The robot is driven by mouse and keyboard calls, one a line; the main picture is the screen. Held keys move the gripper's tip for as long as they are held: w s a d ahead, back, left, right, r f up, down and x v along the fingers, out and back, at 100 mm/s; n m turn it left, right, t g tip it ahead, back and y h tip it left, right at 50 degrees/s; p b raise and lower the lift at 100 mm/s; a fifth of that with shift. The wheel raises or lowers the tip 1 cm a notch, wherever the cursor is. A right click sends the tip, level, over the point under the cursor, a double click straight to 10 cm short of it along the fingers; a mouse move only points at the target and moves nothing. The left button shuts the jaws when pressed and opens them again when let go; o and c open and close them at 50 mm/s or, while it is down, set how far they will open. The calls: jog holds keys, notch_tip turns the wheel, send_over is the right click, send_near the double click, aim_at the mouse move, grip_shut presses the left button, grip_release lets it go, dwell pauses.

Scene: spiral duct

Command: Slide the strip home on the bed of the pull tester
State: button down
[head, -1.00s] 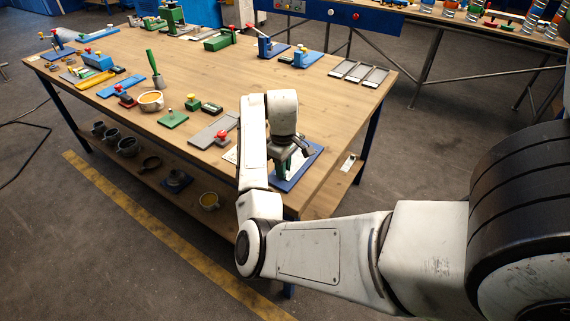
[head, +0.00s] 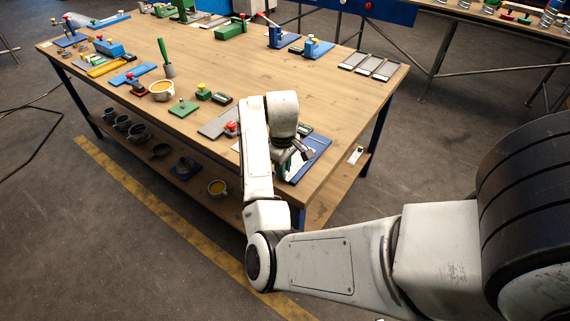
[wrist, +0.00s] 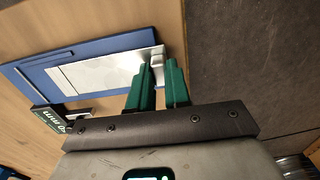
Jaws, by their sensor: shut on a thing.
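The pull tester's blue bed (wrist: 88,58) lies at the table's near right corner; in the head view its blue edge (head: 318,150) shows beside my wrist. A bright, pale metal strip (wrist: 95,75) lies lengthwise on it in the wrist view. My gripper (wrist: 160,66) has its green fingers at the strip's right end, shut about a small pale raised piece (wrist: 157,54) there; I take this as the strip's end. A dark green and black part (wrist: 50,122) sits at the bed's lower left. In the head view my own arm hides most of the tester and the fingertips.
A grey plate with a red knob (head: 231,127) lies left of my arm. The table's edge is close to the bed; grey floor (wrist: 245,55) lies beyond.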

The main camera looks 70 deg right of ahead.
jog(key=shift+r, duration=0.1)
notch_tip(320, 180, up, 5)
jog(key=p, duration=0.5)
jog(key=shift+r+p, duration=0.7)
jog(key=shift+r, duration=0.25)
